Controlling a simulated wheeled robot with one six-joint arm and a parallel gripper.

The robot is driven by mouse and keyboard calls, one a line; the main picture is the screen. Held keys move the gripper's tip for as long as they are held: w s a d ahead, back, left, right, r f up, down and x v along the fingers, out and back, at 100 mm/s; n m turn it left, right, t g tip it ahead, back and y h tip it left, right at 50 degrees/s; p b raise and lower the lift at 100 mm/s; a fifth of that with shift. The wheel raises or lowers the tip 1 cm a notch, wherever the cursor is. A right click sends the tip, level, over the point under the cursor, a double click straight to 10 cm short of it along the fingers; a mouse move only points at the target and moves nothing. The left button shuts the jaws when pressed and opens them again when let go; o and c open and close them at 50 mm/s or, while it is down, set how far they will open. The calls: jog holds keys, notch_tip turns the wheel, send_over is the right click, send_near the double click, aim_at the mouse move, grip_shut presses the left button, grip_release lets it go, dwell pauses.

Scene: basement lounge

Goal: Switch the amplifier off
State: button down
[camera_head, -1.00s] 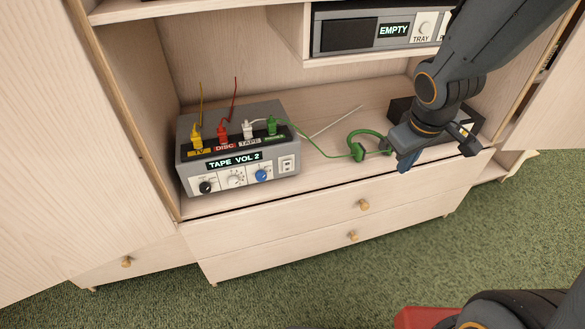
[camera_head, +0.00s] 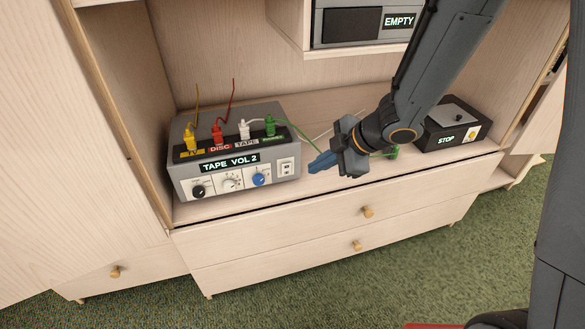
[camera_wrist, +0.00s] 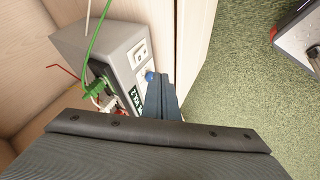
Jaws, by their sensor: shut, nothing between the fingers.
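The amplifier (camera_head: 185,175) is a grey box on the cabinet shelf at the left, its display reading "TAPE VOL 2". Its front has a black knob (camera_head: 199,191), a white dial (camera_head: 230,181), a blue knob (camera_head: 259,179) and a rocker switch (camera_head: 287,167) at the right end. It also shows in the wrist view (camera_wrist: 90,38), with the switch (camera_wrist: 140,53) facing the camera. My gripper (camera_head: 312,164) is shut and empty, just right of the amplifier, its blue fingertips pointing left toward the switch end. In the wrist view the fingers (camera_wrist: 160,90) partly cover the front panel.
Yellow, red, white and green plugs (camera_head: 270,127) stand on the amplifier's top; a green cable runs right behind my gripper. A black box reading "STOP" (camera_head: 448,138) sits at the right of the shelf. An "EMPTY" player (camera_head: 350,25) is above. Drawers (camera_head: 330,220) lie below.

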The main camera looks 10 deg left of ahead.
aim_at(284, 167)
jog(key=w+a+f+b, duration=0.2)
jog(key=w+a+f, duration=0.4)
jog(key=a+f, duration=0.1)
jog(key=shift+w, duration=0.35)
dwell(0.6)
jog(key=shift+w+a+r+p, duration=0.1)
jog(key=shift+w+p, duration=0.15)
jog(key=shift+p, duration=0.35)
jog(key=shift+r+p, duration=0.7)
jog(key=shift+p, duration=0.2)
